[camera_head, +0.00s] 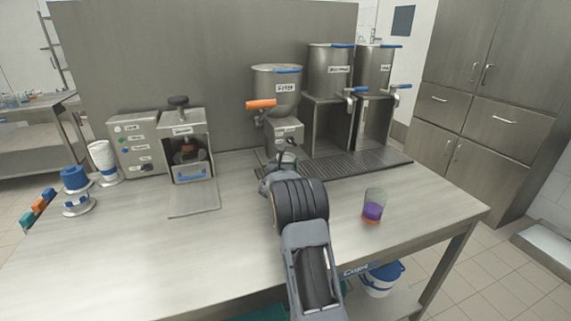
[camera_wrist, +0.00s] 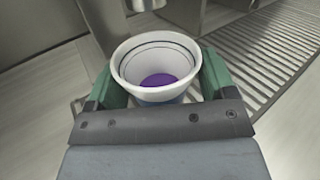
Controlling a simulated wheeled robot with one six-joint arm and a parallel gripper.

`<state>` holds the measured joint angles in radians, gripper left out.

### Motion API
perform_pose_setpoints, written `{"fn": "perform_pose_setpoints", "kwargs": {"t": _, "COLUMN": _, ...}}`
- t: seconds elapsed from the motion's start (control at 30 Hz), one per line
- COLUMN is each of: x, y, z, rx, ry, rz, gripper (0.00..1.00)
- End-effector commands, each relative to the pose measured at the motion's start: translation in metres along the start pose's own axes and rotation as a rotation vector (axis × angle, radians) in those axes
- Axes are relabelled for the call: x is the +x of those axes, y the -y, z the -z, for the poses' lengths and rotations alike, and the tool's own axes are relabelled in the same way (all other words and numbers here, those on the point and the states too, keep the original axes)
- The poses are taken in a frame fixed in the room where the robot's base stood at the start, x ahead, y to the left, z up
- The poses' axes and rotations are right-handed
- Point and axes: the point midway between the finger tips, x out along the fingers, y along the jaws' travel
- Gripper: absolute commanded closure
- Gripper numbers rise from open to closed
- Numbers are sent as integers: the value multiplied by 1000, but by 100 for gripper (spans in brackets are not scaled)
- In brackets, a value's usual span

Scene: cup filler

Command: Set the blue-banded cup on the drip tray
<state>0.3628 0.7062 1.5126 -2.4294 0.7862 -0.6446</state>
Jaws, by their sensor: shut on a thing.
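My gripper (camera_wrist: 158,76) is shut on a white cup (camera_wrist: 127,67), with one green finger pad on each side. The cup is upright as far as I can tell, with purple stuff in its bottom. A bit of blue shows low on its outside, partly hidden by my gripper. The drip tray (camera_head: 352,164) is a dark ribbed grate below the dispensers. In the wrist view the grate (camera_wrist: 262,45) lies to the right of and beyond the cup. In the head view my arm reaches toward the tray's left end and hides the cup.
The hopper with the orange handle (camera_head: 276,90) stands just beyond my gripper. Two steel dispensers (camera_head: 330,72) stand right of it. A clear cup with purple and orange layers (camera_head: 374,206) is on the table right of my arm. A sealing machine (camera_head: 184,145) stands left.

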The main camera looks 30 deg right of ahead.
Motion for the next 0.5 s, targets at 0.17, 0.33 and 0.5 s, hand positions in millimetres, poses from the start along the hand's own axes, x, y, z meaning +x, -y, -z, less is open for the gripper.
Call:
{"fn": "perform_pose_setpoints", "kwargs": {"t": 0.17, "x": 0, "y": 0, "z": 2, "rx": 0, "ry": 0, "rz": 0, "gripper": 47}}
{"fn": "perform_pose_setpoints", "kwargs": {"t": 0.33, "x": 0, "y": 0, "z": 3, "rx": 0, "ry": 0, "rz": 0, "gripper": 17}}
{"fn": "perform_pose_setpoints", "kwargs": {"t": 0.5, "x": 0, "y": 0, "z": 3, "rx": 0, "ry": 0, "rz": 0, "gripper": 1}}
